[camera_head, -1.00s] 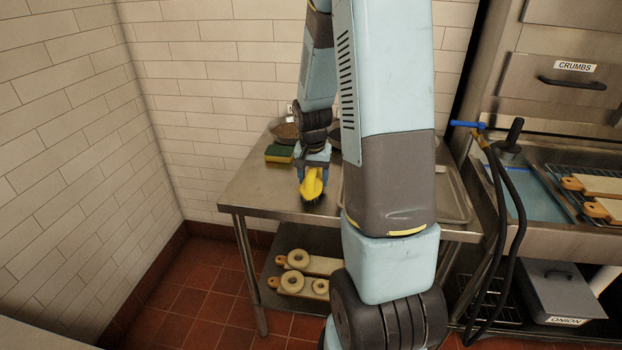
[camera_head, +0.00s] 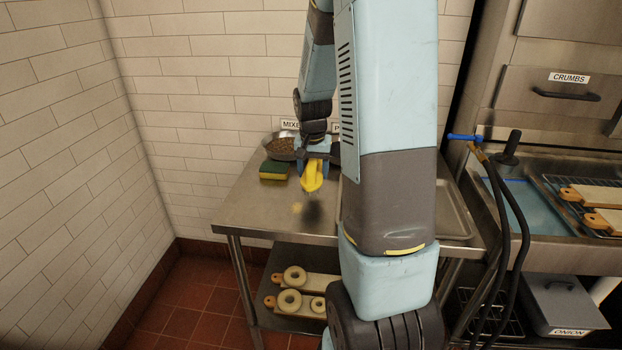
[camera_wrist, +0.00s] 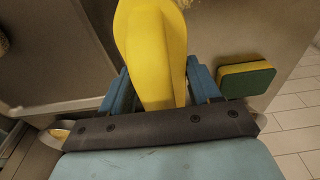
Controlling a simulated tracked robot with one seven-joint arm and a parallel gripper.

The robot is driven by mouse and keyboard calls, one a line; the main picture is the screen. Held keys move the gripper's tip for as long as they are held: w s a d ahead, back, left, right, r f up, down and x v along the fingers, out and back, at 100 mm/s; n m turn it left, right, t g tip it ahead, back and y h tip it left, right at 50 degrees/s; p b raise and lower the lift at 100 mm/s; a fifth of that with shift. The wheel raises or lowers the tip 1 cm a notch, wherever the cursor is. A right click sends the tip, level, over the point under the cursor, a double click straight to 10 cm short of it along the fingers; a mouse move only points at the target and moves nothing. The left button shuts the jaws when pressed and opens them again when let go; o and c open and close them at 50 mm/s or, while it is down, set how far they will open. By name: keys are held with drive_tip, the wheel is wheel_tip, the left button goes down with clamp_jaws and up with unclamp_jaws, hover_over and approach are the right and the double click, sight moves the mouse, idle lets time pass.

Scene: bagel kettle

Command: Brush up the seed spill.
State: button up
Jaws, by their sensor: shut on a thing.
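My gripper (camera_head: 313,162) is shut on a yellow brush (camera_head: 312,177) above the metal table (camera_head: 262,207). In the wrist view the brush's yellow body (camera_wrist: 152,45) stands between the blue fingers of my gripper (camera_wrist: 158,88). The bristles cannot be made out in either view. A small tan patch, which looks like the seed spill (camera_head: 297,208), lies on the tabletop just in front of and below the brush. A dark shadow lies right beside it.
A yellow and green sponge (camera_head: 273,170) lies at the table's back left; it also shows in the wrist view (camera_wrist: 246,79). A bowl of seeds (camera_head: 279,146) stands behind it. A metal tray (camera_head: 456,213) is at right. Boards with bagels (camera_head: 293,276) sit on the lower shelf.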

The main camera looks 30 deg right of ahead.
drive_tip(key=shift+r, duration=1.8)
drive_tip(key=shift+w, duration=0.1)
